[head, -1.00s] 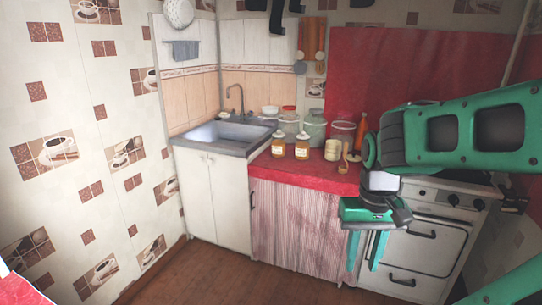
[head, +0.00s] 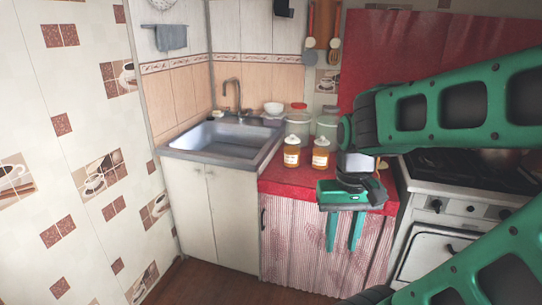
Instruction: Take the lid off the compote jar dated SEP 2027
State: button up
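Two amber compote jars with whitish lids and pale labels stand side by side on the red oilcloth counter (head: 285,186): a left jar (head: 292,158) and a right jar (head: 320,158). Both lids are on. The dates on the labels are too small to read, so I cannot tell which is SEP 2027. My gripper (head: 343,246) points down with its two green fingers apart and nothing between them. In the picture it is below and right of the jars, in front of the striped curtain (head: 293,242). My arm hides part of the counter's right side.
A sink (head: 228,135) is left of the jars, with a white bowl (head: 273,108) at its back right. Large glass jars, one red-lidded (head: 298,120) and one greenish (head: 327,124), stand behind. A stove (head: 440,205) is at right. Bare oilcloth shows before the jars.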

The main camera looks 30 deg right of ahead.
aim_at(292, 140)
jog(key=i, duration=1.2)
jog(key=z, duration=1.2)
